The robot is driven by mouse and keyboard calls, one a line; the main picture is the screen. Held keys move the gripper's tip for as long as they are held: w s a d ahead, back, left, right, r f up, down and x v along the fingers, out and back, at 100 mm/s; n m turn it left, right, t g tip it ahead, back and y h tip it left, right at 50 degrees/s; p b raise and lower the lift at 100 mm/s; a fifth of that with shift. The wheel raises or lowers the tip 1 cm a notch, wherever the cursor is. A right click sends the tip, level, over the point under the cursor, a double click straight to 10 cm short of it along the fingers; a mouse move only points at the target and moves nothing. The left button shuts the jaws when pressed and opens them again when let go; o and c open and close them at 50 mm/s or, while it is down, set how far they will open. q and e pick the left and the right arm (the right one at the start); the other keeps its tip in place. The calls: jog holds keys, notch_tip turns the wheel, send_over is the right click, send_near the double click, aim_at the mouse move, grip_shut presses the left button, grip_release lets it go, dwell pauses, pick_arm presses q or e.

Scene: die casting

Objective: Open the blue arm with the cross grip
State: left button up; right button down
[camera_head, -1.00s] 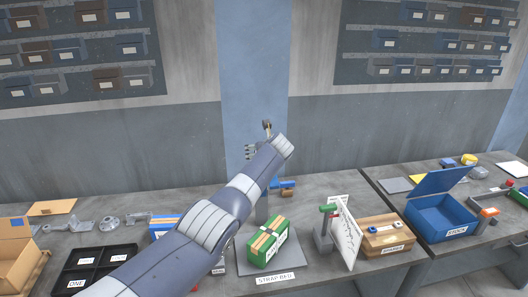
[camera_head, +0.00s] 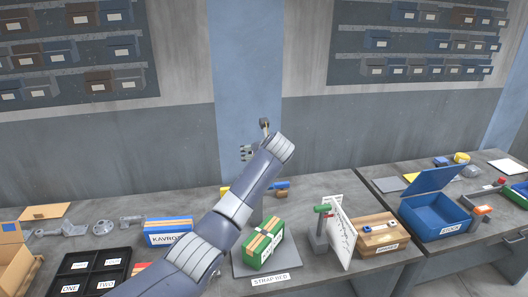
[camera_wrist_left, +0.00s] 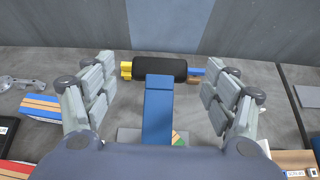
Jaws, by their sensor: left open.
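In the left wrist view a flat blue arm (camera_wrist_left: 158,108) runs away from me to a black cross grip (camera_wrist_left: 160,69), which lies crosswise at its far end. My left gripper (camera_wrist_left: 158,88) is open, with one finger pair on each side of the blue arm, and holds nothing. In the head view my left gripper (camera_head: 256,140) is above the strap bed, and my forearm hides most of the blue arm and grip. My right gripper is not seen.
A green strapped box (camera_head: 263,243) lies on the strap bed plate (camera_head: 285,262). A green-handled post and white board (camera_head: 341,228) stand right of it, then a wooden box (camera_head: 378,237) and open blue stock bin (camera_head: 430,222). A black tray (camera_head: 95,268) lies left.

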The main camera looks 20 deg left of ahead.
pick_arm(q)
jog(key=shift+v, duration=3.05)
